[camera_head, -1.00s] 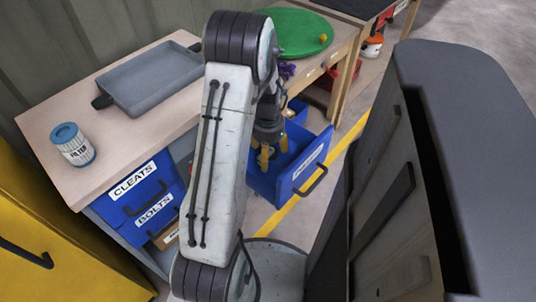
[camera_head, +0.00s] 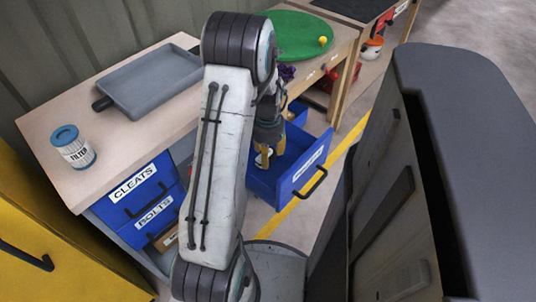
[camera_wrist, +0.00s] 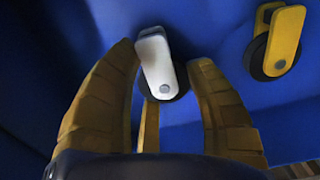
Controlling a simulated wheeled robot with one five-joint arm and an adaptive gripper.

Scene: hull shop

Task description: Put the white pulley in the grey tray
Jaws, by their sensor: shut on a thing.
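The white pulley (camera_wrist: 158,64), with a dark wheel, is between the two yellow fingertips of my gripper (camera_wrist: 163,68) in the wrist view. My gripper is shut on it. In the head view my gripper (camera_head: 269,157) points down into an open blue drawer (camera_head: 312,165), partly hidden behind my arm. The grey tray (camera_head: 152,82) lies on the wooden bench (camera_head: 120,150) at upper left, and it looks empty.
A yellow pulley (camera_wrist: 278,42) is also in the drawer, right of my gripper. A filter can (camera_head: 73,147) stands on the bench in front of the tray. Behind are a green disc (camera_head: 297,36) and a yellow ball (camera_head: 323,41). A dark cabinet (camera_head: 455,130) stands at right.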

